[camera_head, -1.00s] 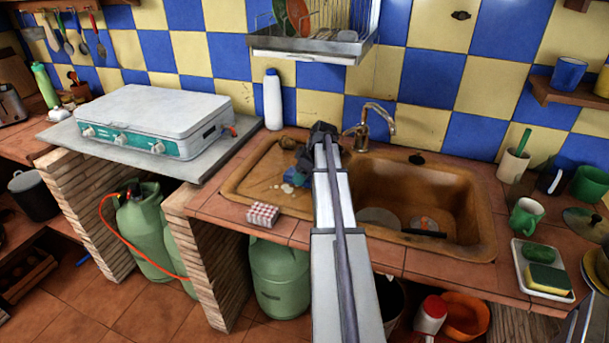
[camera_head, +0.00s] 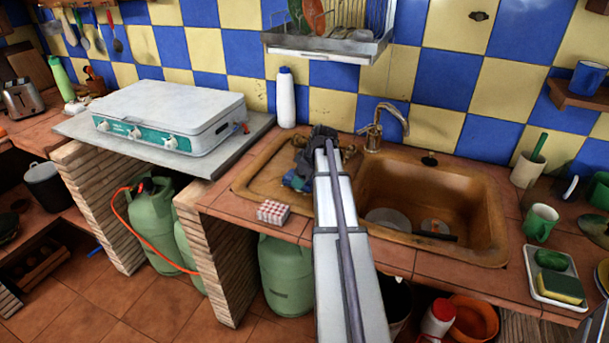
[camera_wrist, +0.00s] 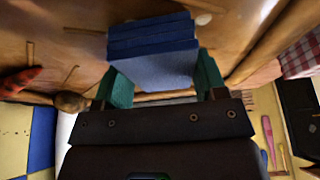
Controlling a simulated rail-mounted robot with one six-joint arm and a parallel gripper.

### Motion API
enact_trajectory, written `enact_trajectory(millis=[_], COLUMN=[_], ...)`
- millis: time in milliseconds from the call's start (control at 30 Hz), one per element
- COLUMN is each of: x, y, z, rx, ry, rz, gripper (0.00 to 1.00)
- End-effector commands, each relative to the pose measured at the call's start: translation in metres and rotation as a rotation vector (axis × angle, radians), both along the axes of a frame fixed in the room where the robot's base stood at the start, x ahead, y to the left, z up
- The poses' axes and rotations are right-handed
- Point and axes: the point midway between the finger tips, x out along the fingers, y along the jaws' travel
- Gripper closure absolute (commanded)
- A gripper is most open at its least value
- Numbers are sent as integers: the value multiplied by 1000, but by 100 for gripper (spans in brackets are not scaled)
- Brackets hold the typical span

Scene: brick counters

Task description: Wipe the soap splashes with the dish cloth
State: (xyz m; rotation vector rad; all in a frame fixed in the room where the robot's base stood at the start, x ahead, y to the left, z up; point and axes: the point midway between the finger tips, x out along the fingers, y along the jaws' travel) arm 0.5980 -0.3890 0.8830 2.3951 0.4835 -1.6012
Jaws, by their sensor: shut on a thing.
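The dish cloth, a blue folded pad, is clamped between the teal fingers of my gripper (camera_wrist: 163,75) in the wrist view, where the cloth (camera_wrist: 152,48) is near the brown drainboard surface. In the head view the cloth (camera_head: 296,181) shows low on the left side of my arm, at the drainboard of the sink (camera_head: 262,172). My arm hides the fingertips there. A pale soap splash (camera_wrist: 203,19) lies just beyond the cloth in the wrist view. I cannot tell whether the cloth touches the surface. No splash is clear in the head view.
The sink basin (camera_head: 400,195) right of my arm holds dishes. A red checked item (camera_head: 273,212) sits at the counter's front edge. A white bottle (camera_head: 286,98) and the tap (camera_head: 378,127) stand behind. A dish rack (camera_head: 328,46) hangs above.

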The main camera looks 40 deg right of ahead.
Motion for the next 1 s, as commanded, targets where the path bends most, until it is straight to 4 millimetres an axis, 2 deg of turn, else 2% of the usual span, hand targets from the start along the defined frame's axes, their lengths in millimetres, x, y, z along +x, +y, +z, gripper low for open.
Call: enact_trajectory(millis=[233, 467, 800, 1000], x=[-13, -15, -30, -29], y=[25, 30, 59, 62], z=[-3, -3, -1, -1], rx=[0, 0, 0, 3], ry=[0, 1, 1, 3], rz=[1, 1, 0, 3], gripper=[54, 54, 54, 54])
